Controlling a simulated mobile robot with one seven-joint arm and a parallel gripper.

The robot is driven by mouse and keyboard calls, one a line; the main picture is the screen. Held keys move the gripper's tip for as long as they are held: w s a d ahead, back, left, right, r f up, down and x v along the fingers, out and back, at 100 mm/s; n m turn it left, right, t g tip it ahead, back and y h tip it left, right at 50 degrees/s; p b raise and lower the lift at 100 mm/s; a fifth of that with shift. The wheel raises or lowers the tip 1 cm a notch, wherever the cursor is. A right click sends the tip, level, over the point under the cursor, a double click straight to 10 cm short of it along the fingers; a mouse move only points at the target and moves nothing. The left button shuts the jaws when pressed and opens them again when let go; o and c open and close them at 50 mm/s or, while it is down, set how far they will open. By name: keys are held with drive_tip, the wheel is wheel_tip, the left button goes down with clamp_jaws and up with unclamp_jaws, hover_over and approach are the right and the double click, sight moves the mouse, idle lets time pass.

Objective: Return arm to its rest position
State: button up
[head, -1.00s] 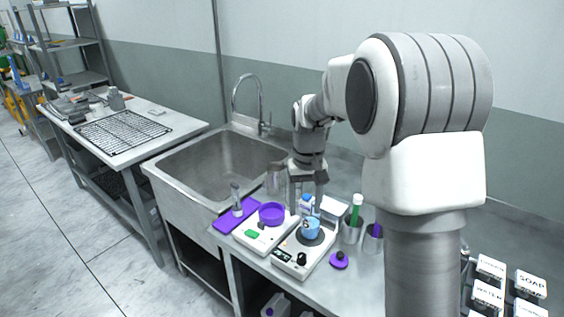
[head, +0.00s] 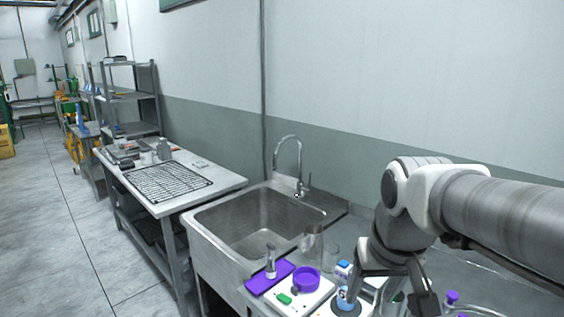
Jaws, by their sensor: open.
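My arm comes in from the right edge in the head view and bends down at the wrist. My gripper (head: 393,291) is open, its dark fingers spread and pointing down over the front right of the work counter. I see nothing held between the fingers.
A purple bowl (head: 306,279) sits on a white scale beside a purple tray (head: 269,277). Clear glassware (head: 312,244) stands behind them. A steel sink (head: 258,222) with a tall faucet (head: 290,150) is left of the arm. A table with a black rack (head: 167,181) stands farther left.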

drive_tip(key=s+t, duration=0.1)
drive_tip(key=s, duration=0.7)
drive_tip(key=shift+s+f+t, duration=0.3)
drive_tip(key=shift+t, duration=0.1)
